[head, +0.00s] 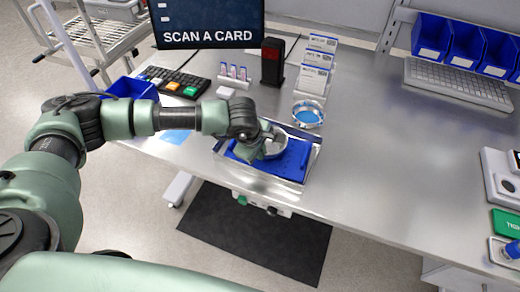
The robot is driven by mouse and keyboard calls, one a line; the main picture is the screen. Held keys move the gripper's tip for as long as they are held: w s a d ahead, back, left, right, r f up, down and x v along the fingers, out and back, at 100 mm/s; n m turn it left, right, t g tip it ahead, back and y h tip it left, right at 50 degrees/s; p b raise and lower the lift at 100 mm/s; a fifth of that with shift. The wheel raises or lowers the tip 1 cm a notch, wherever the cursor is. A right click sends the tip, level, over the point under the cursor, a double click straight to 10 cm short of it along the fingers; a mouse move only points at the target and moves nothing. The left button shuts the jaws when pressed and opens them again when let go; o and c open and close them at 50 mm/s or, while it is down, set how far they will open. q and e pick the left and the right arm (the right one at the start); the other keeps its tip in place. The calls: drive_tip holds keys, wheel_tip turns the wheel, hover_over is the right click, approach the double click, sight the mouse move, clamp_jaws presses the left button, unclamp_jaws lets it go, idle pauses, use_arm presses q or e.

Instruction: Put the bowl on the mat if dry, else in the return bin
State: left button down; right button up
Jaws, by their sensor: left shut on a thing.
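My left gripper (268,140) is shut on a pale grey bowl (275,150), which it partly covers. The bowl is over a blue insert (292,164) in a shallow metal tray (302,183) at the table's front edge. I cannot tell whether it touches the insert, or whether it is wet or dry. A light blue flat patch (176,136), perhaps the mat, lies on the table, partly hidden by my left arm. A blue open bin (132,88) stands at the table's left end, perhaps the return bin. My right gripper is not in view.
A round clear dish with blue inside (307,113) stands just behind the tray. Card holders (315,72), a black reader (272,62), a keypad (178,83) and a "SCAN A CARD" screen (208,22) stand farther back. The table right of the tray (400,150) is clear.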

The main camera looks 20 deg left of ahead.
use_arm(q)
drive_tip(key=shift+f+b, duration=0.2)
drive_tip(key=shift+b, duration=0.1)
drive_tip(key=c, duration=1.6)
unclamp_jaws()
drive_tip(key=shift+r, duration=0.1)
